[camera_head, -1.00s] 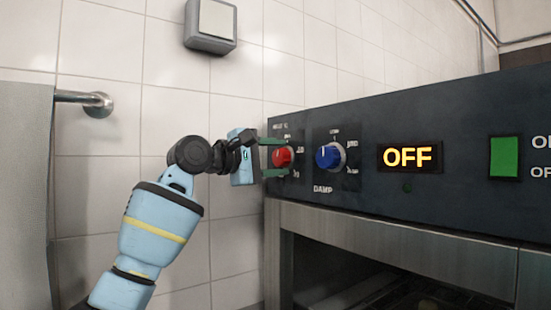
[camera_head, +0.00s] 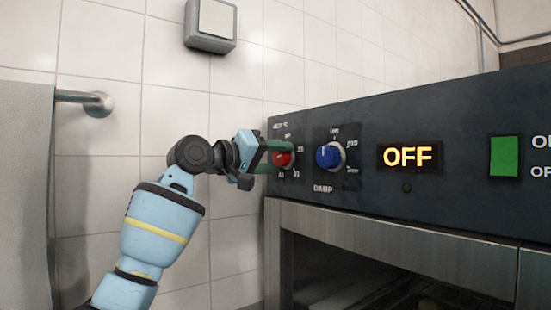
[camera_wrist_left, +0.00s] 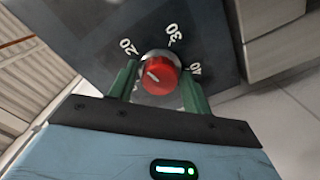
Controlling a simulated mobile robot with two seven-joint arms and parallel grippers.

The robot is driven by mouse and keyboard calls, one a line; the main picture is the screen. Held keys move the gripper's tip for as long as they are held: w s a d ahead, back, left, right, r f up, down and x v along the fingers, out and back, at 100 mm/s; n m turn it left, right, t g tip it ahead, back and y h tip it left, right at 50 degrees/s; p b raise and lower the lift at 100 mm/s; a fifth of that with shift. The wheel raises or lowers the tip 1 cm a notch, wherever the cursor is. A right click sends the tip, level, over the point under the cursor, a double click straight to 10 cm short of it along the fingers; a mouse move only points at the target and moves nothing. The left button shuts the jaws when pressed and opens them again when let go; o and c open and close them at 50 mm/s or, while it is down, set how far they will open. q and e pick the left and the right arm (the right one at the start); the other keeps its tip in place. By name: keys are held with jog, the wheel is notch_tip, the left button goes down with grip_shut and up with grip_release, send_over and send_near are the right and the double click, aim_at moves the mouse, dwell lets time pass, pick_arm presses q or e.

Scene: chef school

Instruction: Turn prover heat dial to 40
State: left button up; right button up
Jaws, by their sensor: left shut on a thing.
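The red heat dial (camera_head: 283,159) is at the left end of the dark control panel. It also shows in the left wrist view (camera_wrist_left: 159,74), between the numbers 20, 30 and 40. A short white mark lies on the dial's left part in that view; its exact reading is hard to tell. My left gripper (camera_head: 275,158) is shut on the dial, with one green finger on each side. The fingers partly hide the dial in the head view. My right gripper is not in view.
A blue DAMP dial (camera_head: 329,156) sits just right of the red one. Further right are a display (camera_head: 409,157) reading OFF and a green switch (camera_head: 504,157). The tiled wall (camera_head: 140,120) is close on the left, with a metal rail (camera_head: 85,99).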

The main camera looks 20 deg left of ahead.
pick_arm(q)
jog(key=m, duration=1.3)
jog(key=shift+m, duration=0.4)
jog(key=m, duration=0.6)
jog(key=shift+w, duration=0.1)
jog(key=m+b, duration=0.1)
jog(key=m, duration=0.5)
jog(key=shift+m, duration=0.3)
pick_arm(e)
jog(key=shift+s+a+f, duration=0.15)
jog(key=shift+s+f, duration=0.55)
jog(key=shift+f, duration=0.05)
pick_arm(q)
jog(key=o, duration=0.7)
jog(key=shift+a, duration=0.1)
